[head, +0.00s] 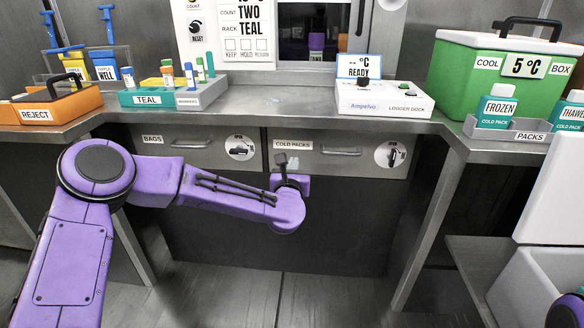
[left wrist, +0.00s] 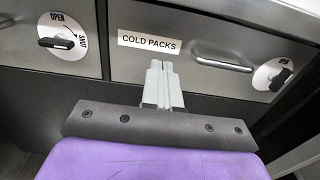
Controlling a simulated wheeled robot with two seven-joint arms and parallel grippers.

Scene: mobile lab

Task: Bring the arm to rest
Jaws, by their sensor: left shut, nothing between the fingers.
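My left arm, purple, reaches in from the left in the head view and bends in front of the drawers. My left gripper (head: 283,160) is at its end, before the drawer labelled COLD PACKS (head: 330,172). In the left wrist view the grey fingers (left wrist: 162,72) are shut together with nothing between them, and they point toward the COLD PACKS drawer front (left wrist: 140,62). I cannot tell how far they are from it. My right gripper is not in view.
The BAGS drawer (head: 190,143) is at the left under the steel counter (head: 290,105). On the counter stand an orange REJECT box (head: 40,115), a TEAL rack (head: 150,99), a white dock (head: 385,100) and a green COOL BOX (head: 480,75). A white open container (head: 535,285) stands at the lower right.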

